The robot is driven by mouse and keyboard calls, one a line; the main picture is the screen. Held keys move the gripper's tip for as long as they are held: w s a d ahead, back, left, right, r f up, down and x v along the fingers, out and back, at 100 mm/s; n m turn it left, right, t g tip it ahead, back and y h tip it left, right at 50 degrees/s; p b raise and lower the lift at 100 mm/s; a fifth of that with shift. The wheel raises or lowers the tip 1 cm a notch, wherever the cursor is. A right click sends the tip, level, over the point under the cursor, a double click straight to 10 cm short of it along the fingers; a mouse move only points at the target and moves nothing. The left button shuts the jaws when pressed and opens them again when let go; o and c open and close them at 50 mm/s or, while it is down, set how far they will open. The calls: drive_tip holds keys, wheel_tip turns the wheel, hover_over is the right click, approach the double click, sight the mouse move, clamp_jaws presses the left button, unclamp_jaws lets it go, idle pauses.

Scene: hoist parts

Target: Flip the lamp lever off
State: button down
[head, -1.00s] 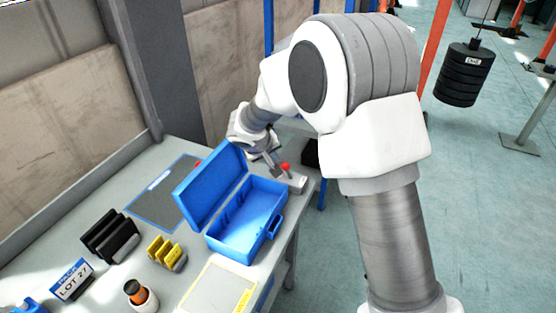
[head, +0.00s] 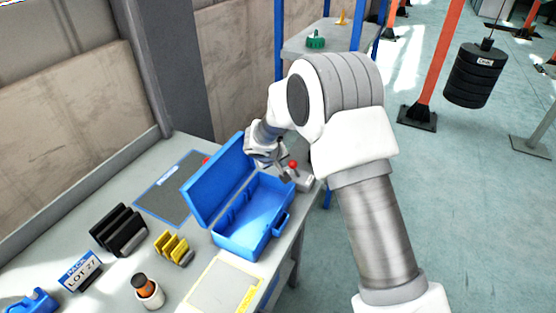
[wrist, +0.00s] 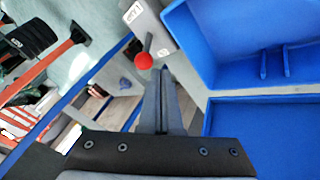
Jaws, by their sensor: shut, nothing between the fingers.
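The lamp lever is a red ball knob (head: 293,164) on a short stick, on a grey base (head: 304,182) at the table's right edge. In the wrist view the red knob (wrist: 143,61) is just left of my fingertips, and the labelled base (wrist: 158,28) lies beyond. My gripper (wrist: 163,72) is shut and empty, its fingers together. It looks close beside the knob; I cannot tell whether it touches. In the head view my gripper (head: 284,176) is small and partly hidden, left of the lever.
An open blue case (head: 253,218) stands close left of the lever, its lid raised. A black rack (head: 119,230), yellow rack (head: 172,247), lot sign (head: 79,271) and cup (head: 148,293) stand farther left. A shelf (head: 330,40) stands behind; a black weight (head: 474,75) hangs at right.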

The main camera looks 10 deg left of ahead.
sight(295, 168)
drive_tip(key=shift+x, duration=1.8)
drive_tip(key=shift+d+f+b, duration=0.1)
drive_tip(key=shift+b, duration=0.65)
drive_tip(key=shift+s+d+y, duration=0.1)
drive_tip(key=shift+y, duration=0.2)
